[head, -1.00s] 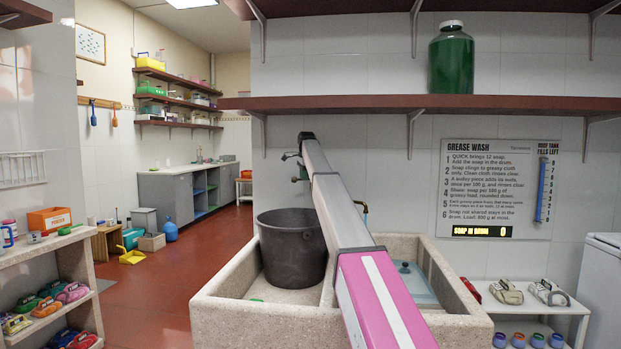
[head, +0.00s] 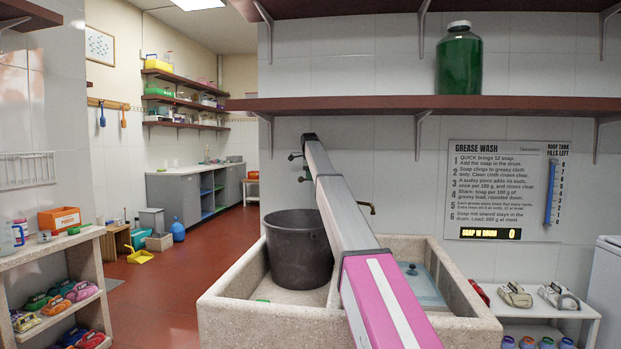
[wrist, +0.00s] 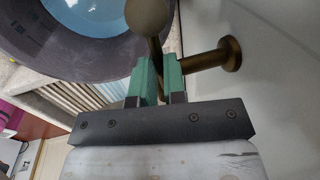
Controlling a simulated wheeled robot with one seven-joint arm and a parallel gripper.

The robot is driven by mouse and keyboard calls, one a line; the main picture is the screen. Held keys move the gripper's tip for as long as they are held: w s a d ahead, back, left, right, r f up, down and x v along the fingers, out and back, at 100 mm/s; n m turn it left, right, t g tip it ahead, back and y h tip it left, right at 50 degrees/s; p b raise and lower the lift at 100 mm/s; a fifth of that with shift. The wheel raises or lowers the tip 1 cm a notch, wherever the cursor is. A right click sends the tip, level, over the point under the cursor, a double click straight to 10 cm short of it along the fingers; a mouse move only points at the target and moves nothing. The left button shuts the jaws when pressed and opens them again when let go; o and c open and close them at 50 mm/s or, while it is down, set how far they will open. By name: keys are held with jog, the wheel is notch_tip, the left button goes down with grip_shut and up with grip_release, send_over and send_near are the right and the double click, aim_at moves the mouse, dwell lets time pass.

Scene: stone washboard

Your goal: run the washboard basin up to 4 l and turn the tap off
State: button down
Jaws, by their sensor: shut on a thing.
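The stone washboard basin (head: 245,318) stands in front of me with two hollows. A dark bucket (head: 296,255) stands in the left one. A pale blue-grey surface (head: 425,287) with a small dark knob shows in the right one. I cannot read a water level. My gripper (wrist: 162,82) is shut on a brass tap lever with a round knob (wrist: 147,16), beside a brass wall pipe (wrist: 208,62). In the head view my arm hides the gripper. A brass spout (head: 368,206) shows right of the arm. I see no running water.
A wall sign (head: 500,190) shows soap in drum 0 and a roof tank gauge. A shelf (head: 520,105) with a green jar (head: 459,62) is above. A white bench (head: 560,308) stands at right, shoe shelves (head: 60,280) at left. The red floor (head: 200,255) is open behind.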

jog(key=c, duration=1.2)
grip_release()
jog(key=r, duration=0.2)
jog(key=s+r, duration=0.1)
jog(key=r, duration=0.4)
jog(key=shift+s+a+r, duration=0.15)
jog(key=shift+r, duration=0.05)
jog(key=shift+s, duration=0.15)
